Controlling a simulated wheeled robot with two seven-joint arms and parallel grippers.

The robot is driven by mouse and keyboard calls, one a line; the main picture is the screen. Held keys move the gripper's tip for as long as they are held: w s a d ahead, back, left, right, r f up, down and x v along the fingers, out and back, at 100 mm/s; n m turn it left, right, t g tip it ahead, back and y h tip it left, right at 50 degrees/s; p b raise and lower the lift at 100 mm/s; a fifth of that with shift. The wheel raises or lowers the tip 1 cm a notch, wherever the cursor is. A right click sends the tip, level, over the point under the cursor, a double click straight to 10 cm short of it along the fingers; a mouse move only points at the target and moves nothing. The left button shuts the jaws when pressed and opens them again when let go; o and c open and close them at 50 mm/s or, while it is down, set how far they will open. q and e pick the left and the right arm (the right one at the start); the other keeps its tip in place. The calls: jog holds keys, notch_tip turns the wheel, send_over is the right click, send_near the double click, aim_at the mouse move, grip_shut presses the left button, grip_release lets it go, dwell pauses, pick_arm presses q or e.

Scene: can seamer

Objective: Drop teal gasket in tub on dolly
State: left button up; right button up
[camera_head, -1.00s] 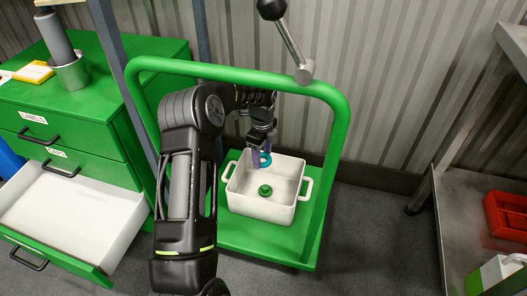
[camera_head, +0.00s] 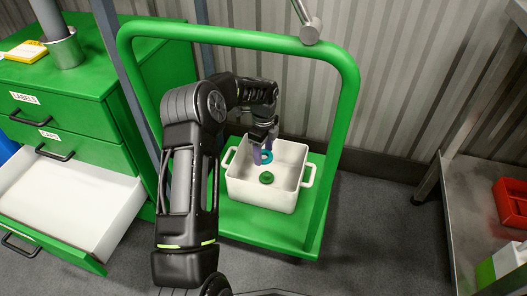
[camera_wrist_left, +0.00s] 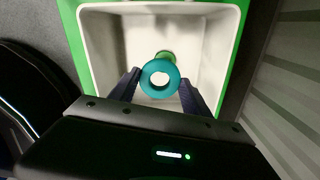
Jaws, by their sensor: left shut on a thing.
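The teal gasket (camera_head: 266,157) is a ring held between the fingertips of my left gripper (camera_head: 259,157), which is shut on it. In the left wrist view the gasket (camera_wrist_left: 160,78) sits between the two dark fingers (camera_wrist_left: 160,92), over the inside of the tub. The white tub (camera_head: 262,193), with a handle at each side, stands on the green dolly (camera_head: 240,226). A green round thing (camera_head: 266,178) lies on the tub's floor. In the left wrist view the gasket partly covers it. My right gripper is not in view.
The dolly's green tube handle (camera_head: 352,100) arches behind and beside the tub. A green cabinet (camera_head: 80,100) with an open white drawer (camera_head: 70,200) stands at the left. A grey metal table (camera_head: 470,210) with a red bin (camera_head: 512,203) is at the right.

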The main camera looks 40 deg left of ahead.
pick_arm(q)
jog(key=o, duration=1.4)
jog(key=shift+r, duration=0.15)
notch_tip(320, 180, up, 8)
jog(key=p, duration=0.3)
jog(key=shift+p, duration=0.35)
jog(key=shift+f, duration=0.2)
